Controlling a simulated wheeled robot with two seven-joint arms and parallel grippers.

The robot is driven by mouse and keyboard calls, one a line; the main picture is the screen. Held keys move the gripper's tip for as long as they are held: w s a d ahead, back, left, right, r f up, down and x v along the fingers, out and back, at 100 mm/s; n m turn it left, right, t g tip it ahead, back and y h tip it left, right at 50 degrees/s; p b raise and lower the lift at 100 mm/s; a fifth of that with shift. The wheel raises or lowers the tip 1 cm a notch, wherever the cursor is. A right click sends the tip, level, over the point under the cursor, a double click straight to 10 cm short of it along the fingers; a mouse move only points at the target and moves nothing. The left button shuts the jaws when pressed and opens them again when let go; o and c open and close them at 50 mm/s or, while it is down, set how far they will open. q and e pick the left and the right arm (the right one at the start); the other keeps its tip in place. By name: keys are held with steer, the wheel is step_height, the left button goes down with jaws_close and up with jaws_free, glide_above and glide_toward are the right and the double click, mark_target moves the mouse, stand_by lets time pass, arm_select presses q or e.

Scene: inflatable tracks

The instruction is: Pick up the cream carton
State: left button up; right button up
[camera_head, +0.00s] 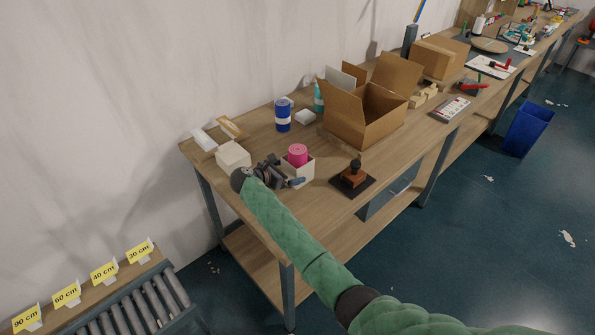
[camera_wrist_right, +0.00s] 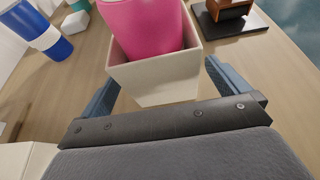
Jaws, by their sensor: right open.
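The cream carton (camera_head: 303,172) is a small open-topped box on the workbench, with a pink roll (camera_head: 297,155) standing in it. The carton fills the middle of the right wrist view (camera_wrist_right: 155,82), with the pink roll (camera_wrist_right: 145,25) rising above its rim. My right gripper (camera_head: 284,172) is open at the carton's near side. Its blue fingers lie left and right of the carton in the wrist view; contact cannot be made out. My left gripper is out of view.
A closed off-white box (camera_head: 233,155) stands close beside my right wrist. A blue can (camera_head: 283,115), an open cardboard box (camera_head: 368,112) and a stamp on a dark pad (camera_head: 353,178) stand around the carton on the workbench (camera_head: 320,195).

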mark_target(296, 150)
steer(key=x, duration=0.3)
steer(key=shift+w+d+f, duration=0.2)
steer(key=shift+d, duration=0.05)
steer(key=shift+c, duration=0.4)
steer(key=shift+r, duration=0.1)
steer(key=c, duration=0.9)
steer(key=shift+r, duration=0.1)
step_height(296, 150, up, 10)
steer(key=shift+f, duration=0.1)
steer(key=shift+f, duration=0.4)
steer(key=shift+f, duration=4.5)
